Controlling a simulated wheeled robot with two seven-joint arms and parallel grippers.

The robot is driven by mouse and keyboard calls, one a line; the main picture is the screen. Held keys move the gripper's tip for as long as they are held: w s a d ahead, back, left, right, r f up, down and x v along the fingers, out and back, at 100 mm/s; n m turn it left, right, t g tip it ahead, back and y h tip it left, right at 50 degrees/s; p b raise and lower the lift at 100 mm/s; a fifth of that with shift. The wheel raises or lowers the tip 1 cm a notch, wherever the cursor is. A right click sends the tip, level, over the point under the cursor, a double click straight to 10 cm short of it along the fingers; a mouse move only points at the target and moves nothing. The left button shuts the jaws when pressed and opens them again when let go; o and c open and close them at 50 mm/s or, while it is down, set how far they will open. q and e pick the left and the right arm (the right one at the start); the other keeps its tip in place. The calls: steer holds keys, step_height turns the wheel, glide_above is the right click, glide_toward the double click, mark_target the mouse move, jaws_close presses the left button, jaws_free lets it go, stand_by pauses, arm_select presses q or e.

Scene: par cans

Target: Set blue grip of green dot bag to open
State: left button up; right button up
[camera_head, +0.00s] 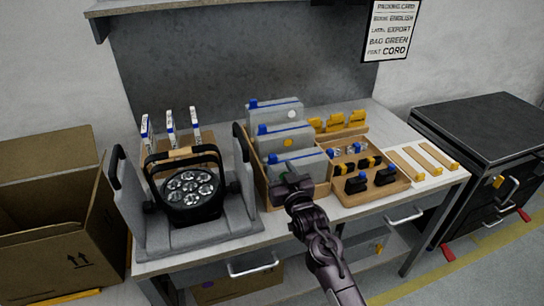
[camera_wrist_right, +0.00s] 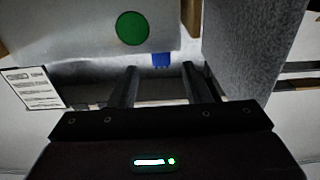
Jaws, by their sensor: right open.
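Three grey bags stand in a wooden rack, each with a blue grip at its top left. The back bag (camera_head: 275,112) has a white dot and the middle bag (camera_head: 300,136) an orange one. The front bag (camera_head: 308,162) has its lower face hidden by my right gripper (camera_head: 290,184). The right wrist view shows a bag face with a green dot (camera_wrist_right: 132,28) and its blue grip (camera_wrist_right: 161,60). My right gripper is open there (camera_wrist_right: 160,82), with the blue grip ahead between its fingers, seemingly untouched. My left gripper is not in view.
A par can light (camera_head: 190,187) sits in a grey foam cradle (camera_head: 225,222) on the left. A wooden tray (camera_head: 400,187) of small parts stands right. A packing card (camera_head: 390,30) on the wall reads "BAG GREEN". An open carton (camera_head: 50,215) stands left of the bench.

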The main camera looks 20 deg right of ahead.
mark_target(274, 160)
steer(key=w, duration=0.4)
steer(key=shift+w+a+f+p, duration=0.1)
steer(key=shift+w+a+p, duration=0.1)
steer(key=shift+w+p, duration=0.1)
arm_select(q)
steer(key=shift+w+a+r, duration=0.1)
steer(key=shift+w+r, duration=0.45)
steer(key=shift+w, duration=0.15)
arm_select(e)
steer(key=shift+w, duration=0.7)
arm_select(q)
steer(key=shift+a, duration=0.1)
arm_select(e)
steer(key=shift+c, duration=0.2)
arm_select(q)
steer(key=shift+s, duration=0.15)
arm_select(e)
jaws_close()
